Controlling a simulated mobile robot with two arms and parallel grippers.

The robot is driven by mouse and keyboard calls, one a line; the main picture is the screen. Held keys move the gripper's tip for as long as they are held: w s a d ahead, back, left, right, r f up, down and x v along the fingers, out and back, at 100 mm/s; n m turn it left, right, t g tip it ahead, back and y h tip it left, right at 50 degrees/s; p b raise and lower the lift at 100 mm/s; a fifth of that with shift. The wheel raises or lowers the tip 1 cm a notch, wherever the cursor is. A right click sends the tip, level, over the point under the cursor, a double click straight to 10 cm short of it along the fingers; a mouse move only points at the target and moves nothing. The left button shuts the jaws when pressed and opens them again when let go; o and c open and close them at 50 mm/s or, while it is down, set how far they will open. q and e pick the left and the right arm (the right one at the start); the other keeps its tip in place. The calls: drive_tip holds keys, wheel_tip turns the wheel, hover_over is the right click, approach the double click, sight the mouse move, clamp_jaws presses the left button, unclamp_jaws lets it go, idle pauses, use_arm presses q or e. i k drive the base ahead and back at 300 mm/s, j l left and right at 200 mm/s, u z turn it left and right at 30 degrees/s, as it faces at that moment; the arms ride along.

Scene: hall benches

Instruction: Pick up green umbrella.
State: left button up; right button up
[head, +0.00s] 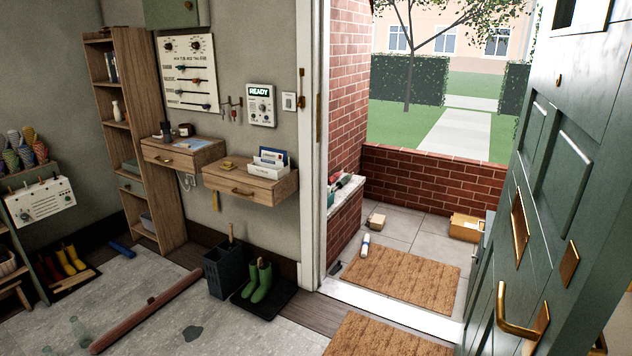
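I cannot make out a green umbrella for certain. A small green, elongated item (344,181) lies on the pale-topped brick ledge (347,198) just outside the doorway; it is too small to tell what it is. A dark slatted bin (226,273) stands on the floor left of the doorway, with one upright wooden handle (231,234) sticking out; what it belongs to is hidden inside. A blue elongated item (122,249) lies on the floor by the bookcase. Neither of my grippers is in view.
Green boots (260,282) stand on a black tray beside the bin. A long reddish-brown roll (147,312) lies across the grey rug. The green door (560,180) stands open at right.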

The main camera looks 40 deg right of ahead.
sight(345, 180)
drive_tip(key=i+j+z, duration=0.15)
drive_tip(key=i+z, duration=0.2)
drive_tip(key=i, duration=0.2)
drive_tip(key=i+j+z, duration=0.35)
drive_tip(key=i, duration=0.15)
drive_tip(key=i+l+z, duration=0.25)
drive_tip(key=i+z, duration=0.65)
drive_tip(key=i, duration=0.15)
drive_tip(key=i+l+u, duration=0.15)
drive_tip(key=i+l, duration=0.25)
drive_tip(key=i+l+u, duration=0.15)
drive_tip(key=i+l, duration=0.25)
drive_tip(key=i+l+u, duration=0.1)
drive_tip(key=i+l, duration=0.25)
drive_tip(key=l, duration=0.3)
drive_tip(key=u, duration=1.5)
drive_tip(key=z, duration=1.5)
